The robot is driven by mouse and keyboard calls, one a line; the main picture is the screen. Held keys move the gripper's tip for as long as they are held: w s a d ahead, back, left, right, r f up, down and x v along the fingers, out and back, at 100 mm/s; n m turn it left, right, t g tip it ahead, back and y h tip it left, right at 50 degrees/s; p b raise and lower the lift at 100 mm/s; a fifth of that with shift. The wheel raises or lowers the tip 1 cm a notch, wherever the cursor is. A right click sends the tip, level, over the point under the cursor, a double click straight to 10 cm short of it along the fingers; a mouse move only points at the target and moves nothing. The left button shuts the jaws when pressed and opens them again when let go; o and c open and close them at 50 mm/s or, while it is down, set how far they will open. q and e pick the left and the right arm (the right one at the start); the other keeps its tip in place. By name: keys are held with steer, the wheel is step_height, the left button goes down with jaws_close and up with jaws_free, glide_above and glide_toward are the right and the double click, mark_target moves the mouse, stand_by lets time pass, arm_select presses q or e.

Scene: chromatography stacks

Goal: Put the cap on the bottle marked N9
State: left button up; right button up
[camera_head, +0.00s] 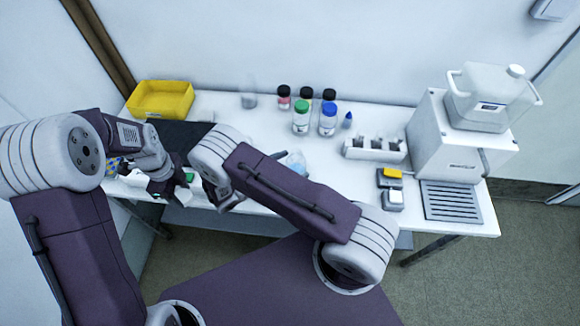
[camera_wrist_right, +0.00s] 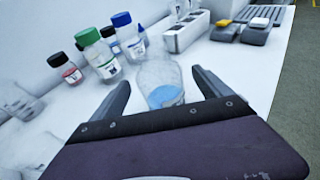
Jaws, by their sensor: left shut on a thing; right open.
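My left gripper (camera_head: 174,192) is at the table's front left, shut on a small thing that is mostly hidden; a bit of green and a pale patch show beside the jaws. A green-capped bottle (camera_head: 301,122), a blue-capped bottle (camera_head: 327,124) and black-capped bottles (camera_head: 284,100) stand upright at the back. I cannot read N9 on any label, nor make out a loose cap.
A yellow bin (camera_head: 160,99) is at the back left, beside a dark panel. A white rack (camera_head: 375,149), small scale-like devices (camera_head: 391,178) and a machine with a jug (camera_head: 446,135) fill the right. Clear glassware (camera_head: 249,96) stands near the wall. The table's middle has free room.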

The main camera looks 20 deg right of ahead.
mark_target(303, 160)
arm_select(q)
steer(key=shift+r, duration=0.15)
arm_select(e)
steer(key=shift+d, duration=0.3)
arm_select(q)
steer(key=shift+r+p, duration=0.5)
steer(key=shift+p, duration=0.15)
arm_select(e)
steer(key=x, duration=0.4)
steer(key=shift+r, duration=0.15)
steer(key=shift+w+d+f, duration=0.15)
steer(key=shift+d+f, duration=0.05)
steer(key=shift+d, duration=0.15)
steer(key=c, duration=1.8)
steer(key=shift+r, duration=0.15)
